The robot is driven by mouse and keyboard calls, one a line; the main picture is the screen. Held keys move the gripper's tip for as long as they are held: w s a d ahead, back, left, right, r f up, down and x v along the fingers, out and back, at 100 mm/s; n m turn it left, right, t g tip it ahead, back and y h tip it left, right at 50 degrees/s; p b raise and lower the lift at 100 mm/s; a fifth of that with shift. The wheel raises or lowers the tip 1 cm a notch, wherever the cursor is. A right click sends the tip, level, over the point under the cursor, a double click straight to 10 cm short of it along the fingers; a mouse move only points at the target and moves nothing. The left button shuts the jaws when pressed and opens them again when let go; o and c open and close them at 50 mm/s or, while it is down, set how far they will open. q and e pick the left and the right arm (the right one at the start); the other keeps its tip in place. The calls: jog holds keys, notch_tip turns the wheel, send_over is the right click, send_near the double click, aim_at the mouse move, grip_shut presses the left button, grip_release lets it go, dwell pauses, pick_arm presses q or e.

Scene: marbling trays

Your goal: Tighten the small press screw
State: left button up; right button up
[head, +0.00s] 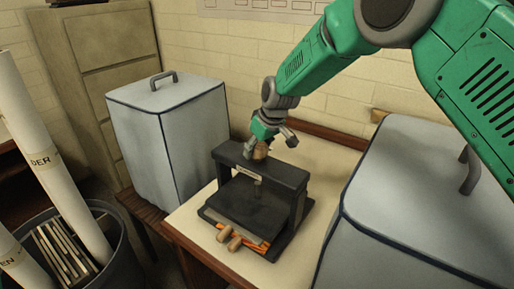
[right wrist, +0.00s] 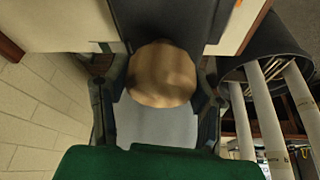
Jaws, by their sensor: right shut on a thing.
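The small press (head: 257,208) is a black frame with a flat plate, standing on a pale tabletop in the head view. A screw shaft (head: 258,188) shows below its crossbar, above the plate. The round wooden knob (head: 261,150) of the screw sits on top of the crossbar. My right gripper (head: 266,153) comes down from above with its fingers around the knob. In the right wrist view the knob (right wrist: 161,75) fills the space between the two fingers, and the gripper is shut on it. My left gripper does not show.
Grey lidded boxes stand left (head: 168,140) and right (head: 415,215) of the press. Wooden-handled tools (head: 229,238) lie at the press's front edge. A dark bin (head: 75,250) with rolled papers is at lower left. A brick wall is behind.

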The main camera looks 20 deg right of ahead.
jog(key=shift+w+r, duration=0.15)
jog(key=o, duration=1.1)
jog(key=shift+o, duration=0.5)
jog(key=v, duration=1.1)
jog(key=shift+r, duration=0.25)
jog(key=shift+d, duration=0.1)
